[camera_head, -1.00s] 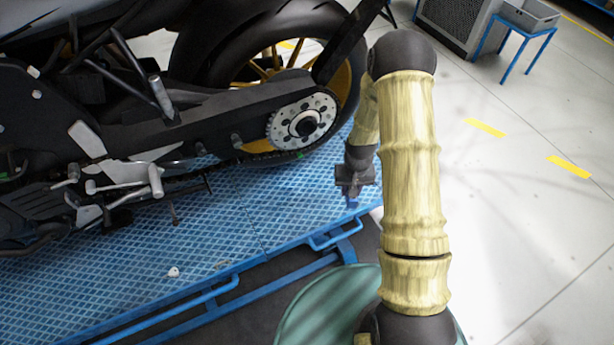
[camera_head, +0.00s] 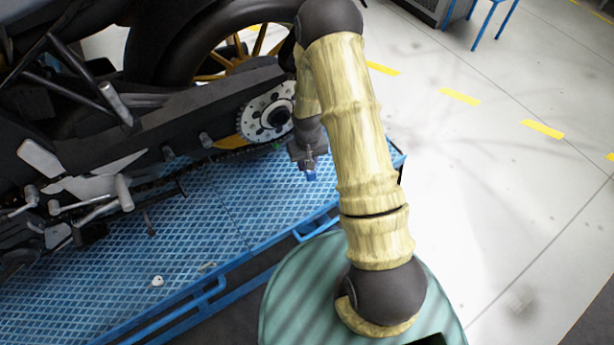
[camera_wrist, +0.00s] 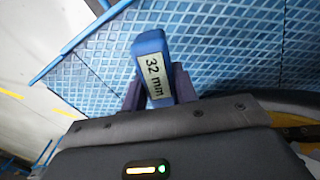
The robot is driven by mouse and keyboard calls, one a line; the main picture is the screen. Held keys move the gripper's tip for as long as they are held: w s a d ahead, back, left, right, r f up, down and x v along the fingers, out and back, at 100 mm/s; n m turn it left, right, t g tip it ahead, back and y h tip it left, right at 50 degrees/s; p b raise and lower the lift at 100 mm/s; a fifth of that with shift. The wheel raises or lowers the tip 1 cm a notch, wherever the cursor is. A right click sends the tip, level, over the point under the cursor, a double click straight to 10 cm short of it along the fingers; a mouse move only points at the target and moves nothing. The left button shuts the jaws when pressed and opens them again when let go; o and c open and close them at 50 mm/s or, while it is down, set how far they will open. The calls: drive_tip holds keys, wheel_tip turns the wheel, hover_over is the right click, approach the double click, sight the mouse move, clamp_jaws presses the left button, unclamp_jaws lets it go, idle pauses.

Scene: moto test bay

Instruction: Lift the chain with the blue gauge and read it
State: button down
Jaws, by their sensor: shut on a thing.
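My gripper (camera_head: 308,164) is shut on the blue gauge (camera_head: 311,175), a small blue block that points down. In the wrist view the gauge (camera_wrist: 148,48) sits between my two dark fingers (camera_wrist: 158,92), and its white label reads "32 mm". The motorcycle's dark chain (camera_head: 232,153) runs left from the pale rear sprocket (camera_head: 266,112), low along the bike. My gripper is to the right of and below the sprocket in the head view. The chain does not show clearly in the wrist view, and I see no contact between gauge and chain.
The motorcycle's rear wheel (camera_head: 188,40) and black swingarm (camera_head: 180,112) are behind and left of my gripper. A blue textured platform (camera_head: 205,210) with a blue side rail (camera_head: 185,310) lies beneath. The floor (camera_head: 490,210) at right is clear, with yellow marks.

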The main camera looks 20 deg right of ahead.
sight(307, 192)
wheel_tip(307, 192, down, 8)
drive_tip(key=n+b, duration=0.6)
drive_tip(key=b, duration=0.4)
drive_tip(key=shift+b, duration=0.35)
drive_tip(key=shift+s+a, duration=0.1)
drive_tip(key=shift+f, duration=0.15)
drive_tip(key=shift+f+b, duration=2.15)
drive_tip(key=shift+f, duration=0.75)
drive_tip(key=shift+f+b, duration=0.3)
drive_tip(key=shift+f, duration=0.25)
drive_tip(key=c, duration=1)
unclamp_jaws()
